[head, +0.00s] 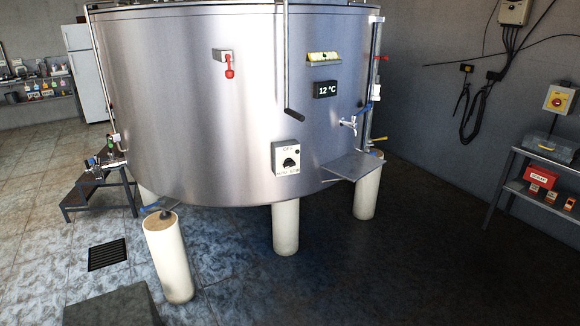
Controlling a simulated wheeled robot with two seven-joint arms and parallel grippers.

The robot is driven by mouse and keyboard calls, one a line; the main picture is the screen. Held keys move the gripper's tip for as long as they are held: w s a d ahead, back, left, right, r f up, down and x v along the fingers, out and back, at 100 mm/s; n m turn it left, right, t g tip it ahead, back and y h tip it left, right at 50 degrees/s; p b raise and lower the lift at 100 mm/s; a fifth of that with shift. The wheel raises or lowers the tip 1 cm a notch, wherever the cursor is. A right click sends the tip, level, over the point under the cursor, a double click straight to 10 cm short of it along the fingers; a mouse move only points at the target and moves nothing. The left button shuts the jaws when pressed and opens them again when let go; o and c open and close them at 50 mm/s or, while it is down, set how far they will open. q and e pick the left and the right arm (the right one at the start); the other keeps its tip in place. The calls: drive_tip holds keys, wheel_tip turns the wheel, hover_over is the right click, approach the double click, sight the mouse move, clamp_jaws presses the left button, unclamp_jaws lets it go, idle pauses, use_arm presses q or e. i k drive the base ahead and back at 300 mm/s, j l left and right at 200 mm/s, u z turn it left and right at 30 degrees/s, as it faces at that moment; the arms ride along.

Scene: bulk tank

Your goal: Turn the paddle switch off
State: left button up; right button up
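A white switch plate (286,157) with a black rotary knob (289,163) is on the lower front of the steel tank (190,110), just right of the middle of the head view. It looks like the paddle switch. "OFF" is printed at its top, and smaller words run along its bottom edge. The picture is too small to tell which mark the knob points at. Neither of my grippers is in view, and nothing covers the switch.
A black handle (294,115) hangs above the switch. A metal shelf (352,166) and a tap (348,124) are to its right. White legs (286,229) hold up the tank. The floor in front is mostly clear.

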sight(289, 162)
drive_tip(key=k, duration=0.5)
drive_tip(key=i+l, duration=0.25)
drive_tip(key=i, duration=0.2)
drive_tip(key=i+l, duration=0.2)
drive_tip(key=i, duration=0.2)
drive_tip(key=i+l+z, duration=0.1)
drive_tip(key=i+l, duration=0.15)
drive_tip(key=i, duration=0.2)
drive_tip(key=i+l, duration=0.2)
drive_tip(key=i, duration=0.25)
